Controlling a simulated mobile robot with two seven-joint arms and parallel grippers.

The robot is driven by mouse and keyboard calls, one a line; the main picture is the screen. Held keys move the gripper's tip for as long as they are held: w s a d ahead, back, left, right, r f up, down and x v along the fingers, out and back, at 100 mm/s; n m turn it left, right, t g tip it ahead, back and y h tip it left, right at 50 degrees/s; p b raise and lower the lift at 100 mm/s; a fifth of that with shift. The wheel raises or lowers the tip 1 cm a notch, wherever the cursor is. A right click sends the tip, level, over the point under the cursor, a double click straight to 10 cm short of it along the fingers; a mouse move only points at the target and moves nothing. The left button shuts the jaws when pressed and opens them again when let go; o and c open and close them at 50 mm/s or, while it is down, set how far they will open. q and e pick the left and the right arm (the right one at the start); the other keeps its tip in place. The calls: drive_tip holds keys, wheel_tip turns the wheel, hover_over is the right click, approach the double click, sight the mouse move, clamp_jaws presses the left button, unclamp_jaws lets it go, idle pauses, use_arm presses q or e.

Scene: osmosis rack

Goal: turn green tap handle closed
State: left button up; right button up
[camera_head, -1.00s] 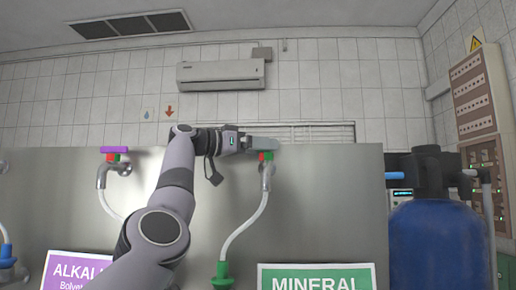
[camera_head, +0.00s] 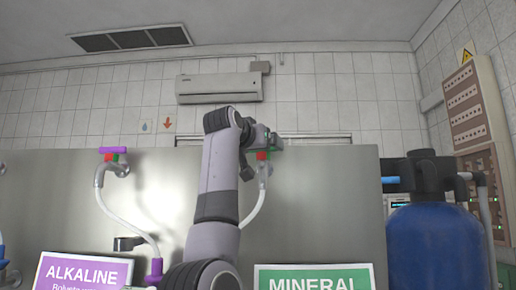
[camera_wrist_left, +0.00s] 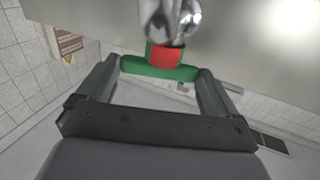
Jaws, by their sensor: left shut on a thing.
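The green tap handle (camera_wrist_left: 160,69) shows in the left wrist view as a bar lying crosswise, with a red collar (camera_wrist_left: 165,55) and the chrome tap (camera_wrist_left: 170,20) beyond it. My left gripper (camera_wrist_left: 158,72) has one finger at each end of the bar and is shut on it. In the head view my left gripper (camera_head: 272,141) is at the top of the mineral tap (camera_head: 263,172), near the top edge of the steel panel. The handle is mostly hidden there by my gripper. My right gripper is in neither view.
A second tap with a purple handle (camera_head: 112,150) is to the left. A white hose (camera_head: 254,212) hangs from the mineral tap. Purple ALKALINE (camera_head: 82,273) and green MINERAL (camera_head: 315,280) signs stand low in front. A blue tank (camera_head: 436,245) stands to the right.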

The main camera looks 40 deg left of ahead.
use_arm(q)
drive_tip(key=n+y, duration=0.1)
drive_tip(key=g+y+p, duration=0.1)
drive_tip(key=n+y, duration=0.1)
drive_tip(key=shift+w+d+r+n+g+y+p, duration=0.15)
drive_tip(key=shift+d+n+g+y+p, duration=0.15)
drive_tip(key=shift+g+p, duration=0.1)
drive_tip(key=shift+n+g+y+p, duration=0.35)
drive_tip(key=shift+n+g+y, duration=0.15)
drive_tip(key=shift+y, duration=0.1)
drive_tip(key=o, duration=0.7)
drive_tip(key=shift+d, duration=0.1)
